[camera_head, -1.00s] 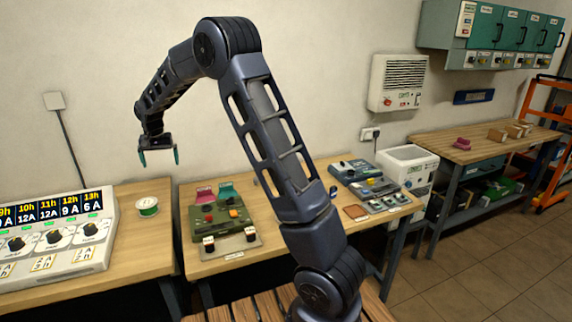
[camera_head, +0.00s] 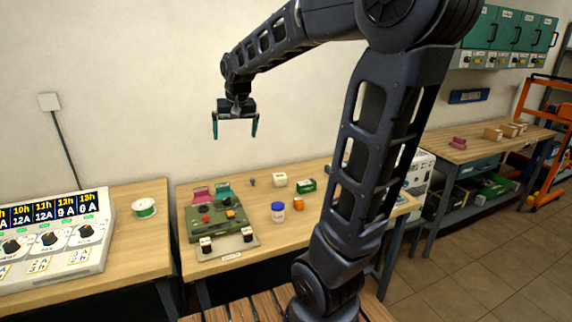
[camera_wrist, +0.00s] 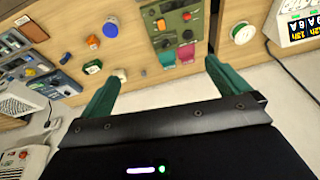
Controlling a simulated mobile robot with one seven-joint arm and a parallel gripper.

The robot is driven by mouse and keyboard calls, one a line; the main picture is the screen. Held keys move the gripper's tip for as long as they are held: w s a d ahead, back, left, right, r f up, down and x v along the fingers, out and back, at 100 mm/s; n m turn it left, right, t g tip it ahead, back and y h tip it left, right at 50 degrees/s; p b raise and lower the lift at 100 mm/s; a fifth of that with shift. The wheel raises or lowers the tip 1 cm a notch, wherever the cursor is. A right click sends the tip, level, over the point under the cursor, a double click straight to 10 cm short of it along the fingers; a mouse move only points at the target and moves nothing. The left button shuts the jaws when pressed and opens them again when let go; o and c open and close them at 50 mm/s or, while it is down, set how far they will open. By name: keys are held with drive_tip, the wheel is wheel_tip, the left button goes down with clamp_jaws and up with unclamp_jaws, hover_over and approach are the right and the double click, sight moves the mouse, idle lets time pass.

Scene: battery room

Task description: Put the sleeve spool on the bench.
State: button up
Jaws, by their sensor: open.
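What looks like the sleeve spool, a white spool with a green band (camera_head: 145,207), stands on the left wooden table (camera_head: 140,240). It also shows near the top right of the wrist view (camera_wrist: 243,33). My gripper (camera_head: 235,127) is open and empty, high in front of the wall above the middle table. Its teal fingers also show in the wrist view (camera_wrist: 162,75), apart from the spool. A wooden-topped bench (camera_head: 440,152) stands at the back right. The frames do not show which surface is meant by the bench.
A white control console (camera_head: 50,245) stands just left of the spool. The middle table holds a green control box (camera_head: 215,218), a blue-lidded jar (camera_head: 278,212) and small boxes. My arm hides part of this table. The right bench holds a pink item (camera_head: 458,143) and several small boxes.

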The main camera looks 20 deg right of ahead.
drive_tip(key=s+d+f, duration=0.1)
drive_tip(key=s+d, duration=0.2)
drive_tip(key=s, duration=0.3)
drive_tip(key=s+d+f, duration=0.1)
drive_tip(key=s+d, duration=0.2)
drive_tip(key=s, duration=0.4)
drive_tip(key=s+d+f+t, duration=0.1)
drive_tip(key=s+d+f, duration=0.1)
drive_tip(key=s, duration=0.5)
drive_tip(key=shift+d+n+h, duration=0.3)
drive_tip(key=shift+d, duration=0.15)
